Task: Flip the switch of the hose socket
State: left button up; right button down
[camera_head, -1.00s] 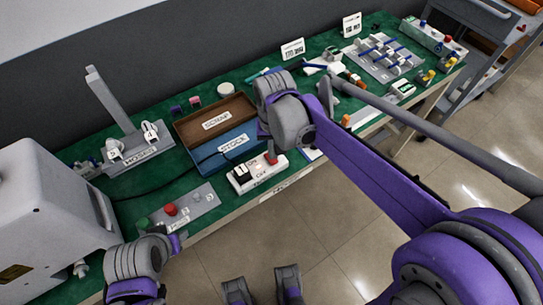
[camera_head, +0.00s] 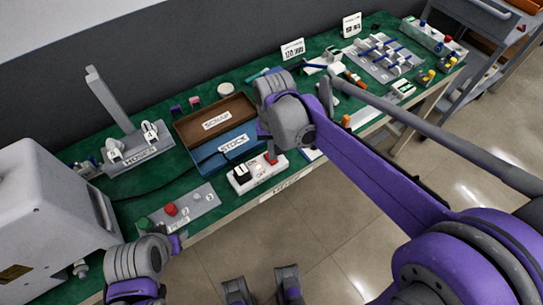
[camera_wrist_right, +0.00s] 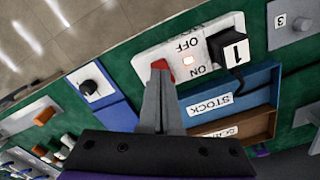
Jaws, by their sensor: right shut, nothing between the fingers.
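The hose socket (camera_head: 258,178) is a white box at the table's front edge, with ON and OFF labels. In the right wrist view, the socket (camera_wrist_right: 150,62) has a red switch (camera_wrist_right: 166,68), a lit indicator (camera_wrist_right: 188,62) and a black plug (camera_wrist_right: 228,50) marked 1. My right gripper (camera_wrist_right: 160,72) is shut and empty, its tips over the red switch and hiding part of it. I cannot tell whether they touch. The head view also shows the red switch (camera_head: 271,159). My left arm is at the lower left; its finger opening cannot be made out.
A blue STOCK tray (camera_head: 250,147) and a brown SCRAP tray (camera_head: 238,105) stand behind the socket. A grey panel (camera_head: 203,203) with a red button is to its left. Several small fixtures fill the right side of the table.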

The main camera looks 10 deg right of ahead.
jog(key=shift+f+b, duration=0.6)
jog(key=shift+f, duration=0.35)
dwell(0.8)
jog(key=shift+r, duration=0.1)
jog(key=shift+r+p, duration=2.7)
jog(key=shift+r, duration=0.8)
jog(key=s+d+n+t+p, duration=0.1)
jog(key=s+d+t, duration=0.1)
jog(key=s, duration=0.5)
jog(key=s+d+n+t+p, duration=0.1)
jog(key=s+d+t+p, duration=0.1)
jog(key=s, duration=0.5)
jog(key=d+t, duration=0.1)
jog(key=d, duration=0.1)
jog(key=shift+d, duration=0.3)
